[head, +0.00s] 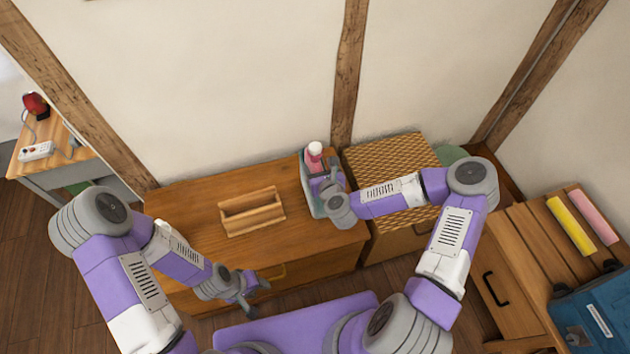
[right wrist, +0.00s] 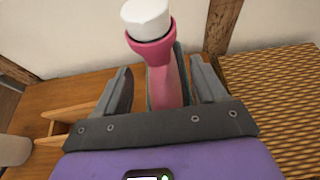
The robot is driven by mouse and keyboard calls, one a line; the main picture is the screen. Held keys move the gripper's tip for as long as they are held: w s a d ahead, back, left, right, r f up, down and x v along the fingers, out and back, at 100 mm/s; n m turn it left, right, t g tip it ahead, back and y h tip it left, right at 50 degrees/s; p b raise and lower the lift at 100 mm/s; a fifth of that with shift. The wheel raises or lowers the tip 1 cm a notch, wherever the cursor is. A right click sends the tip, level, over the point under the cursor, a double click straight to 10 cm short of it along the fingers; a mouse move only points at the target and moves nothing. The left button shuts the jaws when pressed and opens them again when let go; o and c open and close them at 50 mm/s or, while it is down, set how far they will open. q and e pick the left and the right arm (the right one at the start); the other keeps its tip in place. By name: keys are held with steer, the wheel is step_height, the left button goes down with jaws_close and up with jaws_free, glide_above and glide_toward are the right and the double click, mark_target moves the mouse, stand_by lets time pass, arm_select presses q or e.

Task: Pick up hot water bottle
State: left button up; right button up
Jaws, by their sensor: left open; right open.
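The hot water bottle (head: 314,157) is pink with a white cap and stands upright on the right end of the wooden dresser, in a grey-green holder (head: 309,195). In the right wrist view the bottle's pink neck and white cap (right wrist: 150,45) rise between the fingers. My right gripper (head: 325,185) is open, with its fingers on either side of the bottle; I cannot tell whether they touch it. The bottle's lower part is hidden by the gripper. My left gripper (head: 252,290) is open and empty, in front of the dresser's front edge.
A wooden tray (head: 252,211) sits mid-dresser (head: 190,205). A woven-topped cabinet (head: 390,158) stands right of the dresser. A desk (head: 52,140) with a red lamp is at far left. A wooden unit (head: 530,235) with yellow and pink rolls is at right.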

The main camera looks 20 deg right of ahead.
steer(key=x, duration=0.2)
steer(key=shift+w+f, duration=0.15)
steer(key=shift+w, duration=0.1)
jaws_close()
stand_by(1.1)
